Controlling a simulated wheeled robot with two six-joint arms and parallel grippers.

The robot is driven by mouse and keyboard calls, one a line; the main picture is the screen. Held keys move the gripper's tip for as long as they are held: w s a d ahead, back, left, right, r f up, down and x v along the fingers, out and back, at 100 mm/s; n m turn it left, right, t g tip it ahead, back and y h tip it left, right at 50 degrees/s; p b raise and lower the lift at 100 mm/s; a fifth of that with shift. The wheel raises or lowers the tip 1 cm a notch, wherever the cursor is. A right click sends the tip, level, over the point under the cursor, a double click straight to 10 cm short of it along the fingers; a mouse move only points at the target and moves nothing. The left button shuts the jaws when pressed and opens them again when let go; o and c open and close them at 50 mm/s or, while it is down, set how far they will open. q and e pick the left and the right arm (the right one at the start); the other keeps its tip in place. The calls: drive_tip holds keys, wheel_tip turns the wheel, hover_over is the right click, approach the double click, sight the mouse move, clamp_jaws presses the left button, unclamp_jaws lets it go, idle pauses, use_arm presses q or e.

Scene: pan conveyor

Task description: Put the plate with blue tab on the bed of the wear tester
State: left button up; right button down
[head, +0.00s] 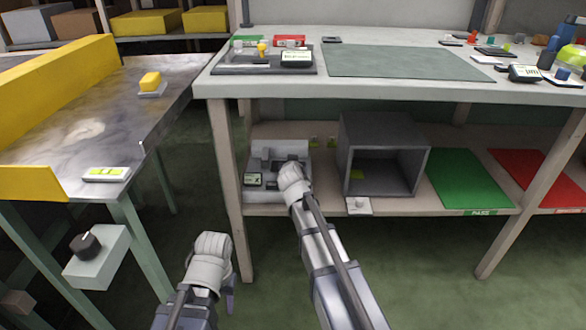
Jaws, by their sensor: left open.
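A small blue block (562,74) sits on a pale plate at the far right of the bench top; I cannot tell for sure that this is the plate with blue tab. A grey machine with a small display (275,172) stands on the lower shelf; it may be the wear tester, and my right arm partly covers it. My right gripper (291,178) is in front of this machine, its fingers hidden. My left gripper (228,292) is open, pointing down over the floor left of the bench, apart from everything, with little of its fingers showing.
The bench top (300,87) holds a grey-green mat and a dark tray (228,66) with a display. An open grey box (427,165), a green mat (465,180) and a red mat (530,175) are on the shelf.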

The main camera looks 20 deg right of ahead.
drive_tip(key=shift+f, duration=0.15)
drive_tip(key=c, duration=1)
unclamp_jaws()
drive_tip(key=shift+s+r+p, duration=0.2)
drive_tip(key=shift+r+p, duration=0.1)
drive_tip(key=shift+r, duration=0.1)
drive_tip(key=p+v, duration=0.4)
drive_tip(key=v, duration=0.7)
drive_tip(key=shift+s+a, duration=0.1)
drive_tip(key=shift+s, duration=0.15)
